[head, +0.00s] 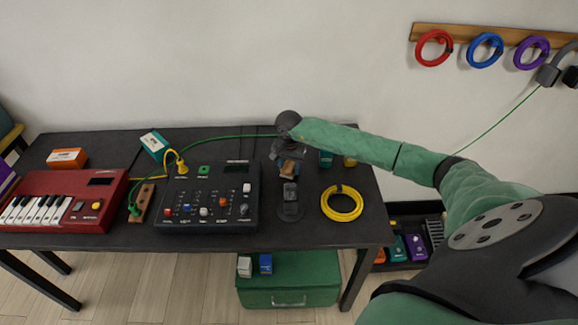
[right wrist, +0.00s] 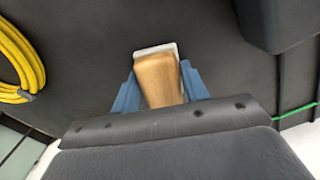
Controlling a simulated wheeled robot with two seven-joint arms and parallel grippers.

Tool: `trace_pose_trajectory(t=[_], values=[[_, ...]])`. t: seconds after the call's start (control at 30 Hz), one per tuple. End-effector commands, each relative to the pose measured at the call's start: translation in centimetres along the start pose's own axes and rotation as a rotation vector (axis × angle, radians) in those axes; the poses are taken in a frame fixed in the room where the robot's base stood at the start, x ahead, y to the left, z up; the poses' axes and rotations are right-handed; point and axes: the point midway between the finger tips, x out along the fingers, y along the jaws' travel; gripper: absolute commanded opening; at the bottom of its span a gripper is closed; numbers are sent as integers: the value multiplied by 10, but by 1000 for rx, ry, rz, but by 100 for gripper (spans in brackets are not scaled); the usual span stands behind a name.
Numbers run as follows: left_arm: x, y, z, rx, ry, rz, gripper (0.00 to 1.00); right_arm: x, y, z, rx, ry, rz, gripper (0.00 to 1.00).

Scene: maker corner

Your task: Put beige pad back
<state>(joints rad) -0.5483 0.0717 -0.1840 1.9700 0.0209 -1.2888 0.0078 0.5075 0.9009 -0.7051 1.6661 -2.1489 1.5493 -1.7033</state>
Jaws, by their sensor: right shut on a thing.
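The beige pad (right wrist: 158,80), a tan block with a pale edge at its far end, is between the blue fingers of my right gripper (right wrist: 160,88) in the right wrist view. The gripper is shut on its sides. In the head view the pad (head: 288,168) shows small below my right gripper (head: 287,165), over the right part of the black table (head: 300,230). A dark stand-like device (head: 290,203) is just in front of it. I cannot tell whether the pad touches the table. My left gripper is not in view.
A yellow cable coil (head: 342,203) lies right of the device. A black mixer (head: 208,198) and a red keyboard (head: 62,200) stand left. A teal box (head: 326,158) is behind.

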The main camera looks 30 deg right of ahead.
Motion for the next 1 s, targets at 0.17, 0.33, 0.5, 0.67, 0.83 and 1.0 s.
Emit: trace_pose_trajectory(t=[0.17, 0.33, 0.5, 0.67, 0.83, 1.0], values=[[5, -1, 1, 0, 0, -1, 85, 3, 0, 0, -1, 0, -1, 23], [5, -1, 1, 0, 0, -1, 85, 4, 0, 0, 0, 0, -1, 23], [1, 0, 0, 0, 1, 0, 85, 4, 0, 0, 0, 1, -1, 23], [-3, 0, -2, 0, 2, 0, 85, 5, 0, 0, 0, 1, 0, 23], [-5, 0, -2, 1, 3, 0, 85, 5, 0, 0, 0, 0, 0, 64], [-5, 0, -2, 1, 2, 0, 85, 5, 0, 0, 0, 0, 0, 66]])
